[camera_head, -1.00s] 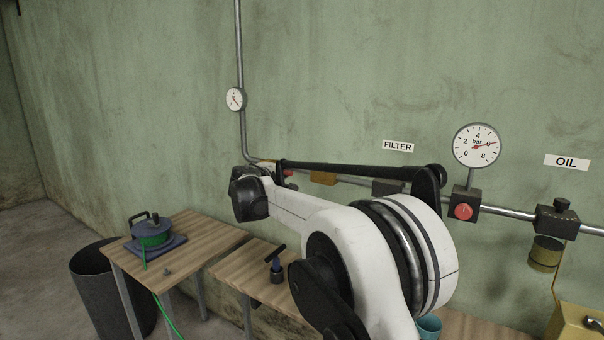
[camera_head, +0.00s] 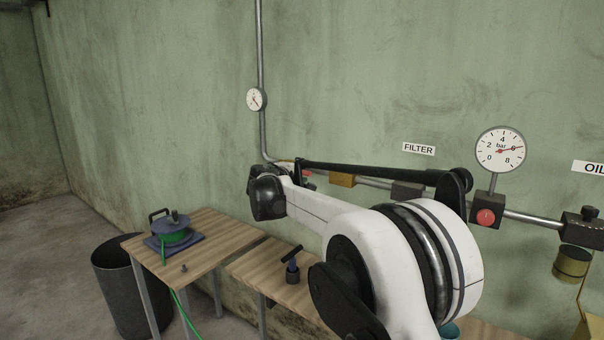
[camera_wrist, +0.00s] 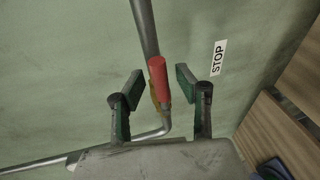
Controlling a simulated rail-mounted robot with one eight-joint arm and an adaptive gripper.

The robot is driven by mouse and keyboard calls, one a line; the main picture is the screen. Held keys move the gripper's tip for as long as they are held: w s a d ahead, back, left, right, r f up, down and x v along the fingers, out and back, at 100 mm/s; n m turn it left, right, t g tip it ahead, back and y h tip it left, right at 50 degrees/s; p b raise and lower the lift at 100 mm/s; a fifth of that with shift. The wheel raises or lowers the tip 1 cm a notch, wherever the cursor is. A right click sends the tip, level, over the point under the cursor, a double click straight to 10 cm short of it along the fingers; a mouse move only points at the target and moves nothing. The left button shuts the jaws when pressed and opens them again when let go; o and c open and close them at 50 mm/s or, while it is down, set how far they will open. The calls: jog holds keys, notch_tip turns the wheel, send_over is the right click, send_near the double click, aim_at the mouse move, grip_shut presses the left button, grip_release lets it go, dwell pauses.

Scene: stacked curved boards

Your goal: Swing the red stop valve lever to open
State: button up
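The red stop valve lever (camera_wrist: 158,79) shows in the wrist view, lying roughly along the grey pipe (camera_wrist: 145,25) above a brass-coloured valve body that is partly hidden. My gripper (camera_wrist: 153,88) is open, with one finger on each side of the lever. I see a gap between the lever and each finger pad, and I cannot tell the depth between them. A white STOP label (camera_wrist: 218,58) is on the wall to the right of the lever. In the head view a small red bit (camera_head: 308,173) shows by the pipe beside my arm; my gripper is mostly hidden there.
A pipe with a pressure gauge (camera_head: 500,149), a red knob (camera_head: 487,217) and a FILTER label (camera_head: 419,149) runs along the wall.

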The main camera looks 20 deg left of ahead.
jog(key=d+v, duration=0.1)
jog(key=v, duration=1.1)
jog(key=shift+a, duration=0.5)
jog(key=s+d+r+m+g+h, duration=0.1)
jog(key=s+d+m+g, duration=0.15)
jog(key=d, duration=1.25)
jog(key=s+d+r+m+g+h, duration=0.1)
jog(key=s+d+r+m+g, duration=0.2)
jog(key=d, duration=1.3)
jog(key=s+d+f+m+g+y, duration=0.1)
jog(key=s+d+f+m, duration=0.25)
jog(key=s+d, duration=0.6)
jog(key=s+d+f+m+g, duration=0.1)
jog(key=s+d+f+m, duration=0.25)
jog(key=s+d, duration=0.65)
jog(key=s+d+f+m+y, duration=0.1)
jog(key=s+d+f+m, duration=0.1)
jog(key=s+f, duration=0.3)
jog(key=s+d+f+m+g+y, duration=0.1)
jog(key=s+d+f+m, duration=0.1)
jog(key=s, duration=0.8)
notch_tip(320, 180, down, 3)
jog(key=shift+d+r, duration=0.1)
jog(key=shift+d, duration=0.7)
jog(key=shift+m, duration=0.25)
